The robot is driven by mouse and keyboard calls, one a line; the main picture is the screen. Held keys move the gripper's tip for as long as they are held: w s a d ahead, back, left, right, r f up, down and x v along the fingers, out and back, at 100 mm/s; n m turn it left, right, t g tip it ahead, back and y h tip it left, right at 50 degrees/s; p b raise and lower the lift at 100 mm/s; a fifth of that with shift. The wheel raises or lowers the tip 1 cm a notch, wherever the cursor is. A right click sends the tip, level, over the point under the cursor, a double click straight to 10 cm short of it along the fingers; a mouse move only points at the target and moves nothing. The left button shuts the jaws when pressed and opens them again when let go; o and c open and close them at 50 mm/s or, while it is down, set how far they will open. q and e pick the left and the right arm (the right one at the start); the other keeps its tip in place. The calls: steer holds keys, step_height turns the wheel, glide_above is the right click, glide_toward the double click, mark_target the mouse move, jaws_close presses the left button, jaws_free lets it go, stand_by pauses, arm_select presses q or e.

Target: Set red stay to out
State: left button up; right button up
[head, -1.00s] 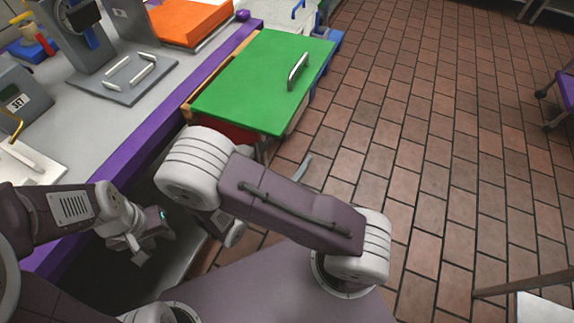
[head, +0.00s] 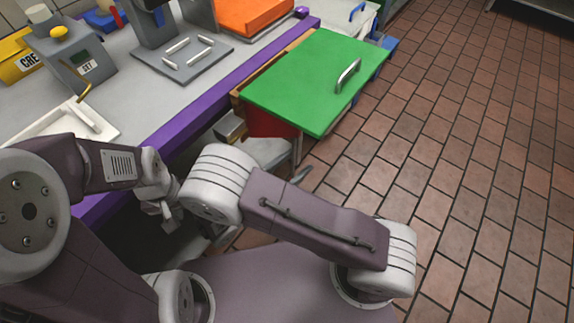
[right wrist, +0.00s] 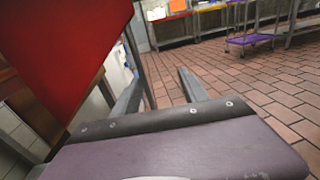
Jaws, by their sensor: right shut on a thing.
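The red stay (head: 270,124) shows as a dark red panel under the green flap (head: 318,80). It fills the upper left of the right wrist view (right wrist: 62,45). My right gripper (right wrist: 160,92) is at the stay's lower edge, its two grey fingers apart with a grey bar between them. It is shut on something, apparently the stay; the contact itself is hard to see. In the head view my right arm's elbow hides much of the hand. My left gripper (head: 168,214) hangs low beside the counter, apart from the stay; its finger gap is unclear.
The grey counter (head: 130,80) with a purple edge runs along the left, holding a press, a white tray (head: 62,125) and an orange block (head: 252,12). A grey leg stands by the flap's near corner. The tiled floor (head: 470,150) to the right is clear.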

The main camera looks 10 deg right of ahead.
steer(key=shift+v, duration=1.15)
steer(key=shift+w+a, duration=0.1)
steer(key=shift+w, duration=0.15)
steer(key=shift+p, duration=0.3)
